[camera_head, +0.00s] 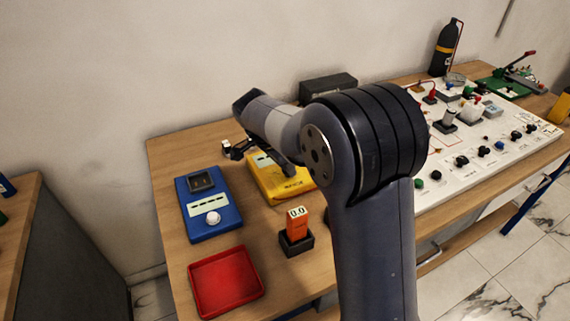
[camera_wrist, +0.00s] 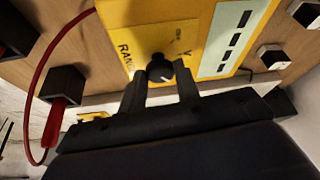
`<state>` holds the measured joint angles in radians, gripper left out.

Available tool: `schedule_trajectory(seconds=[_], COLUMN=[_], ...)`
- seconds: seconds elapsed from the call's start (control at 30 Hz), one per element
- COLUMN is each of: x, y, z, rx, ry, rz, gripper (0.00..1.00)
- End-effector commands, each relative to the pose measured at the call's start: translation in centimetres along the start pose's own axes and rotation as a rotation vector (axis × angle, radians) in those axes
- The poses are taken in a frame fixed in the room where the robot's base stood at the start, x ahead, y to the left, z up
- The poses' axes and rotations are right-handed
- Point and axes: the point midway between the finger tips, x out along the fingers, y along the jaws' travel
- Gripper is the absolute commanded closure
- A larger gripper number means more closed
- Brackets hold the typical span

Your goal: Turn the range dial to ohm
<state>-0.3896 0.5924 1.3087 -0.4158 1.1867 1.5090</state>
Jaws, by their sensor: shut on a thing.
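The yellow meter (camera_head: 290,186) lies on the wooden bench, partly hidden by my arm in the head view. In the wrist view, the yellow panel (camera_wrist: 150,12) carries the black range dial (camera_wrist: 157,66) beside the printed word RANGE. A white mark on the dial points to the lower right in that picture. Small labels sit right of the dial; one looks like V, and the others are hard to read. My gripper (camera_wrist: 161,76) is shut on the dial, one finger on each side. In the head view the dial and fingertips are hidden.
A blue device (camera_head: 225,222) with a white knob, a red tray (camera_head: 252,280) and an orange 0.0 gauge (camera_head: 297,220) stand nearby. A white panel with knobs (camera_head: 445,190) is at right. A black block (camera_wrist: 62,82) with a red plug and cable lies left in the wrist view.

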Motion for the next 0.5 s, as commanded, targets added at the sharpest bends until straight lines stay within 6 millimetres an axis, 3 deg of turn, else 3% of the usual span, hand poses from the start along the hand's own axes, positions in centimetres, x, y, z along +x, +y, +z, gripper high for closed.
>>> schedule_trajectory(seconds=[0.07,0.1,0.37,0.5], x=[-0.03,-0.03,-0.02,-0.01], y=[-0.03,-0.03,-0.01,0.0], z=[-0.03,-0.04,-0.02,-0.01], rx=[0.001,0.001,0.0,0.0], ry=[0.0,0.0,0.0,0.0], rz=[-0.002,-0.002,-0.001,-0.001], gripper=[0.92,0.69,0.48,0.48])
